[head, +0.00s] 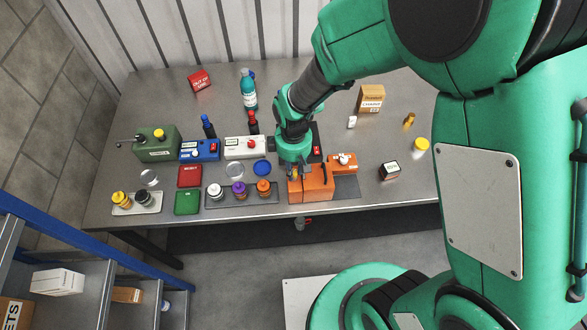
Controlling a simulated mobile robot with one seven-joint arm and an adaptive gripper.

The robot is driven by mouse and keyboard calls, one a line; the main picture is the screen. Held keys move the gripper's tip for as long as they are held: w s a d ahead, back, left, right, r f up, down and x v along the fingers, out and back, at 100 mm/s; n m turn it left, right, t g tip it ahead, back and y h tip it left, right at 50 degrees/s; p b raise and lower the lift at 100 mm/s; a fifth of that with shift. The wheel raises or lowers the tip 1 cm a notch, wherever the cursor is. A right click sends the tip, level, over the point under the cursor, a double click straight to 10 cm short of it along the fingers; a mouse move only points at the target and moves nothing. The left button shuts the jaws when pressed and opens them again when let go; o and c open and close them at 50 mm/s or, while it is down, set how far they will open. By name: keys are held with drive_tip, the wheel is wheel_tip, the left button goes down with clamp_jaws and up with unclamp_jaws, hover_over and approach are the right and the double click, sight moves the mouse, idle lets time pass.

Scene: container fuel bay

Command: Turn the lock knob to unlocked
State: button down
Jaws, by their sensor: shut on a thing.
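My gripper (296,173) points down over the orange box (318,190) near the front edge of the table. Its fingers are shut on a small yellowish part at the top left of this box, which appears to be the lock knob. The fingers hide most of the knob, so I cannot tell which way it is turned. The orange box stands on a dark grey mat (347,188).
An orange unit with a white top part (342,162) stands close to the right of my gripper. Left are a tray of capped bottles (215,204), a blue lid (262,167) and a white box (245,148). A black box (389,170) is farther right.

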drive_tip(key=n, duration=0.3)
drive_tip(key=shift+w+r+n, duration=0.1)
drive_tip(key=shift+n, duration=2.2)
drive_tip(key=c, duration=1.5)
unclamp_jaws()
drive_tip(key=shift+c, duration=0.2)
drive_tip(key=shift+r, duration=0.1)
wheel_tip(320, 180, up, 12)
